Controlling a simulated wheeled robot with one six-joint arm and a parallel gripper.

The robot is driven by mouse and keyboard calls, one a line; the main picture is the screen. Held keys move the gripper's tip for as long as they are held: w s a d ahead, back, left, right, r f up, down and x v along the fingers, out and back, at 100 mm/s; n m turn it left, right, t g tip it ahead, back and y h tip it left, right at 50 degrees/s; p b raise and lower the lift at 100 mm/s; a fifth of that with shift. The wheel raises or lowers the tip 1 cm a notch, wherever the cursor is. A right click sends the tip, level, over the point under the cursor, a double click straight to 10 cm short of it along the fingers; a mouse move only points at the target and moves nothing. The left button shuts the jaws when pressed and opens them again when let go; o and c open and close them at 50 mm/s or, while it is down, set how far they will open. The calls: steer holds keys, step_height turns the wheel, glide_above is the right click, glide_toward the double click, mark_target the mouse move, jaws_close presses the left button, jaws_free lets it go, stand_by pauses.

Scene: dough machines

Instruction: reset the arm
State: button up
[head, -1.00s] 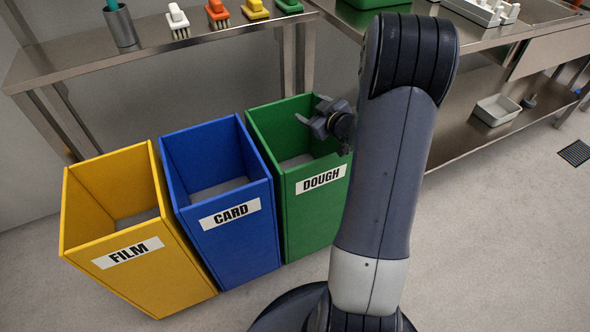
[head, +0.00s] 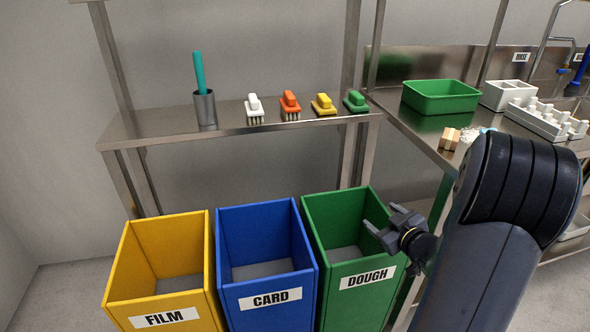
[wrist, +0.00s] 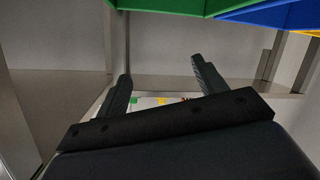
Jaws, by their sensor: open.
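My gripper (head: 378,226) is in front of and above the right part of the green DOUGH bin (head: 340,212) in the head view. Its two fingers are apart and nothing is between them. In the wrist view my gripper (wrist: 165,80) shows both fingers spread, with no object held. My arm rises at the right of the head view and hides part of the steel table behind it.
A blue CARD bin (head: 268,270) and a yellow FILM bin (head: 165,282) stand left of the green one. A steel shelf (head: 160,125) behind holds several brushes and a metal cup (head: 205,108). A green tray (head: 440,97) sits on the right-hand table.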

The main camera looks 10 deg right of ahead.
steer(key=b+x, duration=0.2)
steer(key=x, duration=0.8)
steer(key=shift+s+r+p, duration=0.15)
steer(key=shift+r+p, duration=2.5)
steer(key=shift+r, duration=0.2)
steer(key=shift+f, duration=0.15)
